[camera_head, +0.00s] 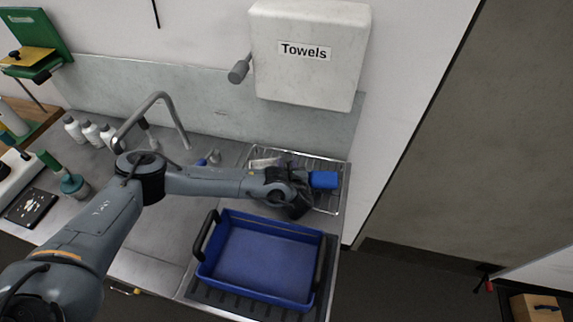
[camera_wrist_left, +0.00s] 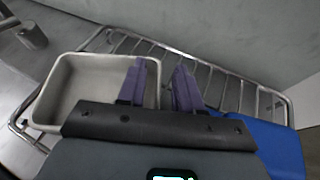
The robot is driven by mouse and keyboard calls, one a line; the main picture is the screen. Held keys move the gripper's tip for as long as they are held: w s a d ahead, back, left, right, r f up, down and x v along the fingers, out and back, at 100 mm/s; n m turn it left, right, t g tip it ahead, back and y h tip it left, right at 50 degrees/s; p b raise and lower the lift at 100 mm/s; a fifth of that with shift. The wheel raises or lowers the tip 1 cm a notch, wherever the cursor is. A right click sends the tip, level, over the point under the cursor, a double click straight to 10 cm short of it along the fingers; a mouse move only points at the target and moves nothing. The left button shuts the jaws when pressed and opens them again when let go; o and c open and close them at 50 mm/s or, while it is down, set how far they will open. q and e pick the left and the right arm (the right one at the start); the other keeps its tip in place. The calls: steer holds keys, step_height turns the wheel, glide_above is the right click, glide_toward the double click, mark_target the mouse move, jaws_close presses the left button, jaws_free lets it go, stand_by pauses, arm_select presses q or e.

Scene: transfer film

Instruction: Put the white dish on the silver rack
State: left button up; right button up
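The white dish (camera_wrist_left: 75,88), a shallow rectangular tub, sits at the left part of the silver rack (camera_wrist_left: 230,75) in the left wrist view. In the head view only a pale bit of the dish (camera_head: 265,162) shows behind my left arm, on the rack (camera_head: 338,200). My left gripper (camera_wrist_left: 160,68) is over the dish's right wall, one purple finger on the inner side and one outside. The fingers stand apart with a gap, so it looks open. In the head view my wrist hides the fingertips. My right gripper is in neither view.
A blue object (camera_head: 323,180) lies on the rack's right side, close to my left gripper. A blue tub (camera_head: 265,255) with dark handles stands in front of the rack. A tap (camera_head: 160,110) and white bottles (camera_head: 90,131) are at left; a towel dispenser (camera_head: 308,75) hangs above.

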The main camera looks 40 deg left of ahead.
arm_select(q)
steer(key=shift+r, duration=0.2)
steer(key=p+v, duration=0.2)
steer(key=v, duration=1)
